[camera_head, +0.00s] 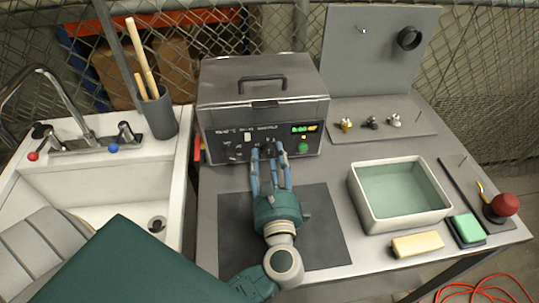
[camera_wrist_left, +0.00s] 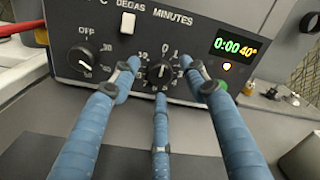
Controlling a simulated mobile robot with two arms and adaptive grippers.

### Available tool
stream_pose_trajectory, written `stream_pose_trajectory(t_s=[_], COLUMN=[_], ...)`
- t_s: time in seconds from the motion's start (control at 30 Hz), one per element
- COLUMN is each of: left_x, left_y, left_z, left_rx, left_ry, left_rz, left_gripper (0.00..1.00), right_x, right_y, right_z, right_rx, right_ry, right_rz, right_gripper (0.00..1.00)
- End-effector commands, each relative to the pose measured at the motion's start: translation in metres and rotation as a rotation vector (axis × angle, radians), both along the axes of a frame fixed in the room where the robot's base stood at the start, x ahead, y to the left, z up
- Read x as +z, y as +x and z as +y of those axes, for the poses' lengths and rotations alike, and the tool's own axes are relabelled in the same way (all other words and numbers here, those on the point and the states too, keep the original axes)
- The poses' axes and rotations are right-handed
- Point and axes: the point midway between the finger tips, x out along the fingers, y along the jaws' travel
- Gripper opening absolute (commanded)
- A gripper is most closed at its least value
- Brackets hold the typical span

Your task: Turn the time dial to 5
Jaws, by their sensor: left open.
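The ultrasonic cleaner (camera_head: 262,95) is a grey box with a dark front panel at the back of the table. In the left wrist view its black time dial (camera_wrist_left: 160,73) sits under the word MINUTES, with numbers around it and the 0 at the top. The dial's exact pointer position is hard to read. The display (camera_wrist_left: 234,48) reads 0:00 and 40°. My left gripper (camera_head: 270,157) is open, its three blue fingers pointing at the panel and spread around the dial: left, right and below. I cannot tell whether they touch it. My right gripper is not in view.
Left of the time dial is a temperature knob (camera_wrist_left: 80,58) marked OFF, with a white switch (camera_wrist_left: 127,23) between them. A green button (camera_head: 303,148) is on the panel's right. A basin (camera_head: 401,215) of greenish liquid stands right; a sink (camera_head: 95,185) is left.

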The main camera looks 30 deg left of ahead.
Motion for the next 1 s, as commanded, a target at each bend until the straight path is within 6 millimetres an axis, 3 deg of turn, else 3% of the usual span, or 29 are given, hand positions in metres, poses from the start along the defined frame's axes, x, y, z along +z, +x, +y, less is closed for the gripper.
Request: stream_pose_trajectory(t_s=[0.3, 0.53, 0.77, 1.0], left_x=[-0.001, 0.000, -0.001, 0.000], left_y=[0.002, 0.002, 0.001, 0.001], left_z=[0.002, 0.002, 0.002, 0.002], left_rx=[0.001, 0.001, 0.003, 0.003], left_ry=[0.000, 0.000, 0.055, 0.287], left_rz=[0.001, 0.001, 0.044, 0.223], left_gripper=[0.45, 0.00, 0.00, 0.00], right_x=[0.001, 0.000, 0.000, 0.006], right_y=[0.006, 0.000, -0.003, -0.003], right_z=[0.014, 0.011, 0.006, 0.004], right_rx=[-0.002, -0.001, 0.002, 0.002], right_ry=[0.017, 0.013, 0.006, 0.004], right_rz=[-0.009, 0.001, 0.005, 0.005], right_gripper=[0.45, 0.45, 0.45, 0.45])
